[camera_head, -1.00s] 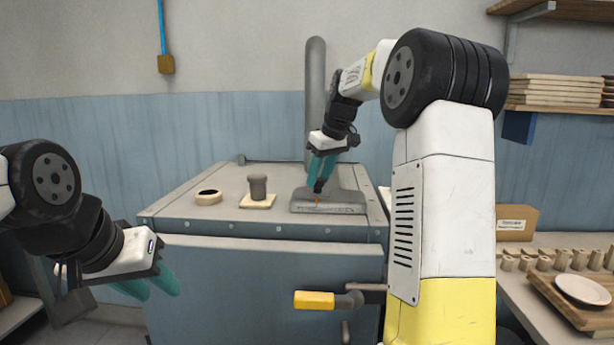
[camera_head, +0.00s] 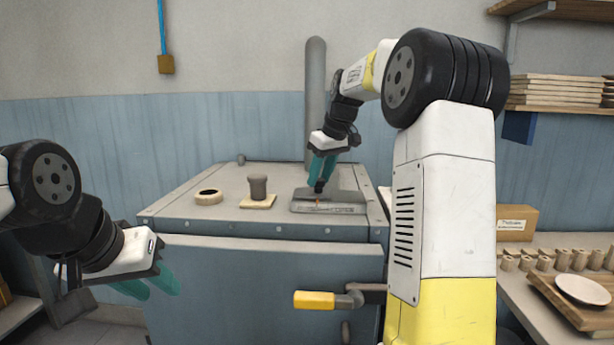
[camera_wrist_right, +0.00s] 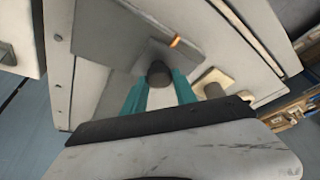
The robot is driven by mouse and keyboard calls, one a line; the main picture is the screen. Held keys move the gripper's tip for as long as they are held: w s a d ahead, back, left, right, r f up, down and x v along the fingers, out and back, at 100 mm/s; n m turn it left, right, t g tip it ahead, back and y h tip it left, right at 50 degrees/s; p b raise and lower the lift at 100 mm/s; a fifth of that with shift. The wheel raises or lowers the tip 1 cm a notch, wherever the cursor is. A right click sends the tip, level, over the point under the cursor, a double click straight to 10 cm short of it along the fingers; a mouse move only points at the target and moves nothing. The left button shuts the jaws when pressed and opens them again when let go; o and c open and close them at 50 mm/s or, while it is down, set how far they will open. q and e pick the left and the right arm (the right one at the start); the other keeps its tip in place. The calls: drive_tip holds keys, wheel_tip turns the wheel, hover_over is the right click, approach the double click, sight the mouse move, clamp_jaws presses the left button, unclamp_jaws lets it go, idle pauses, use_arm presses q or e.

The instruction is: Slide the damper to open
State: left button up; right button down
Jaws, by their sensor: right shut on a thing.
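The damper is a flat grey plate (camera_head: 345,198) with a small dark knob (camera_wrist_right: 158,73), on top of the blue-grey dryer cabinet (camera_head: 225,260). My right gripper (camera_head: 320,183) reaches down to this knob from above. In the right wrist view its two teal fingers (camera_wrist_right: 160,85) lie on either side of the knob and are shut on it. A small orange mark (camera_wrist_right: 175,42) shows on the plate close to the knob. My left gripper (camera_head: 150,285) is held at the lower left, in front of the cabinet and away from the damper. Its teal fingers are apart and empty.
On the cabinet top stand a grey knob on a pale base (camera_head: 257,190) and a pale ring (camera_head: 208,197). A grey pipe (camera_head: 316,95) rises behind. A yellow-handled latch (camera_head: 315,300) projects from the front. A side table at right holds a plate (camera_head: 580,289) and wooden pegs.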

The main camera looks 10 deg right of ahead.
drive_tip(key=d, duration=0.2)
drive_tip(key=s+d, duration=0.1)
drive_tip(key=d, duration=0.3)
drive_tip(key=shift+s+d, duration=0.1)
drive_tip(key=shift+s, duration=0.25)
drive_tip(key=c, duration=1)
unclamp_jaws()
drive_tip(key=v, duration=0.8)
